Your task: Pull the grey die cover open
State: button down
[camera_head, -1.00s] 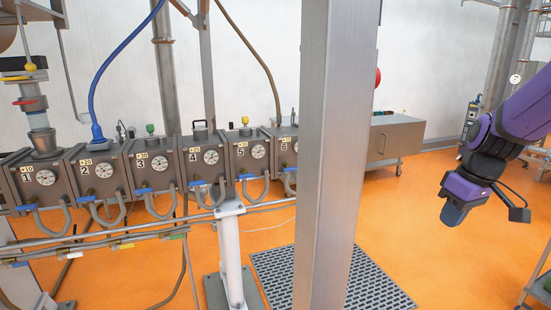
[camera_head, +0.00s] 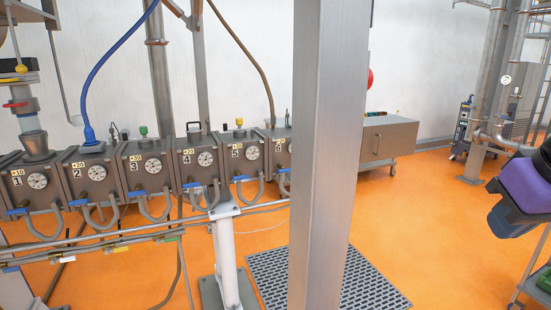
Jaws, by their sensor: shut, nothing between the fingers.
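I cannot surely pick out the grey die cover. My gripper (camera_head: 508,222) is at the right edge, a dark blunt tip below a purple wrist. It is shut and empty, well to the right of the housing and apart from it.
A grey steel post (camera_head: 330,160) stands close in front and blocks the middle. Numbered barrels (camera_head: 140,167) with hoses and pipes fill the left. A dark grate (camera_head: 270,280) lies on the orange floor (camera_head: 430,235). A cart (camera_head: 530,265) stands at the lower right.

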aim_at(387, 137)
jog(key=z, duration=0.85)
jog(key=i+z, duration=0.3)
jog(key=i, duration=1.25)
jog(key=i+u, duration=0.3)
jog(key=i+l+u, duration=0.3)
jog(key=i, duration=0.15)
jog(key=i+l+u, duration=0.15)
jog(key=i+u, duration=0.25)
jog(key=u, duration=0.25)
